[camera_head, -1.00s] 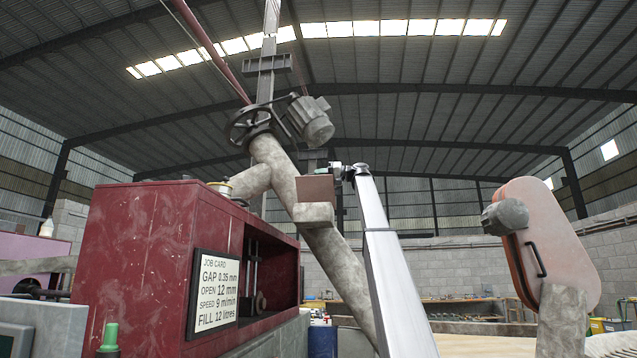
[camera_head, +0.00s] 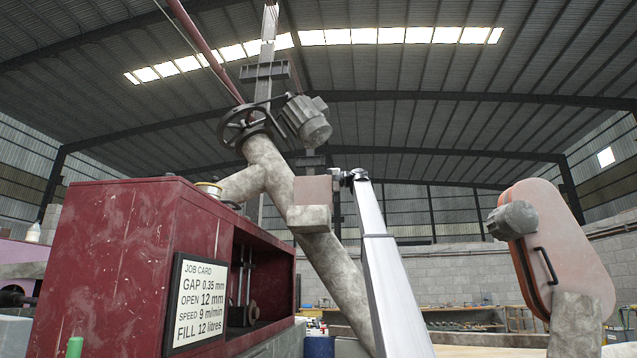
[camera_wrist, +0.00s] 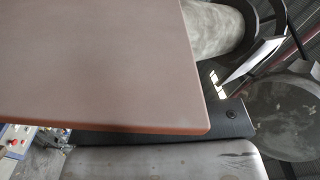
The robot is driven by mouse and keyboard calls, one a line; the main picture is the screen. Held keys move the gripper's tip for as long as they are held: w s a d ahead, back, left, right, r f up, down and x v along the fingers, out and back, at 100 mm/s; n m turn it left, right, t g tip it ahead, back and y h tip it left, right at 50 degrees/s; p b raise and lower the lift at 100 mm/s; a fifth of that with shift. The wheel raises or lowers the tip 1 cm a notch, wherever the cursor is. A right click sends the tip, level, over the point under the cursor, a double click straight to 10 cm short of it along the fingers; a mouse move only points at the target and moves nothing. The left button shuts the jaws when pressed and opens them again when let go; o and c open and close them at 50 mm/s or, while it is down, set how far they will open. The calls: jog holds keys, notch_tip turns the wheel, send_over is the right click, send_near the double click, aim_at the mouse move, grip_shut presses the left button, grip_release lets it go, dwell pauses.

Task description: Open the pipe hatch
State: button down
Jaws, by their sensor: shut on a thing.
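The pipe hatch (camera_head: 312,189) is a flat brownish-pink plate above a grey box-like mouth (camera_head: 309,218) on the side of the slanting grey pipe (camera_head: 335,275). My gripper (camera_head: 336,179) is at the plate's right edge and is shut on it; the fingers are small and hard to make out. In the wrist view the hatch (camera_wrist: 95,60) fills the upper left as a large brown panel with a rounded corner. A dark strip with a bolt shows below it, then a worn grey surface. How far the hatch stands open is unclear.
A red cabinet (camera_head: 120,255) with a job card (camera_head: 199,302) stands at the left. A handwheel (camera_head: 245,125) and a motor (camera_head: 307,120) sit above the pipe. A pink rounded guard (camera_head: 558,250) stands at the right. Open air lies between my arm and that guard.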

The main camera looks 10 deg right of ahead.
jog(key=c, duration=1.1)
grip_release()
jog(key=shift+w, duration=0.1)
jog(key=v, duration=1.1)
